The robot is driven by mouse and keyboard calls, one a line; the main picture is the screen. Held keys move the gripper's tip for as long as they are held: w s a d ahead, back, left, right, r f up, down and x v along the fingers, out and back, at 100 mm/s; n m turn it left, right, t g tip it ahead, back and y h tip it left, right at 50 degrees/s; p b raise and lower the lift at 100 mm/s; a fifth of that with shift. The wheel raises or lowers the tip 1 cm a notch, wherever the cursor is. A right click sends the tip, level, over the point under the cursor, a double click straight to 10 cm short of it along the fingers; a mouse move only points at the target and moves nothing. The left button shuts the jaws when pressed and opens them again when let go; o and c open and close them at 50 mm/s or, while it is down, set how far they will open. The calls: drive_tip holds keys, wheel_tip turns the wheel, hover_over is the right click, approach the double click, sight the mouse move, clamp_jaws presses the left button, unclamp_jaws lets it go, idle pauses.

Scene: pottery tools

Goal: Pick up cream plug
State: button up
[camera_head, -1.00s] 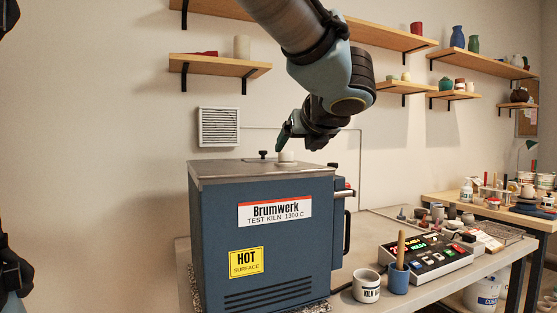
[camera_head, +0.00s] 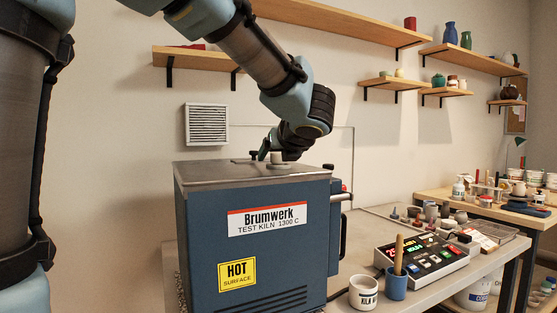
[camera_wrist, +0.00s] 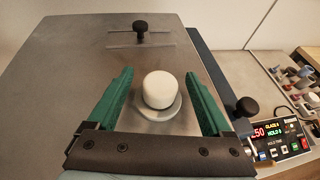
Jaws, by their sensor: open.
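The cream plug (camera_wrist: 159,90) stands upright on a pale round collar on the kiln's metal top. It also shows in the head view (camera_head: 277,158), low beside my gripper. My gripper (camera_wrist: 160,84) is open. In the wrist view its two green fingers stand on either side of the plug, with a gap on both sides. In the head view my gripper (camera_head: 268,147) is just above the kiln top, partly hidden by my wrist.
The blue kiln (camera_head: 255,245) has black knobs on its top, one (camera_wrist: 141,28) beyond the plug and one (camera_wrist: 247,106) to the right. A controller (camera_head: 422,258), a mug (camera_head: 363,292) and a blue cup (camera_head: 396,284) stand on the bench. Shelves (camera_head: 340,24) hang on the wall.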

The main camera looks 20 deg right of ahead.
drive_tip(key=shift+x, duration=1.45)
clamp_jaws()
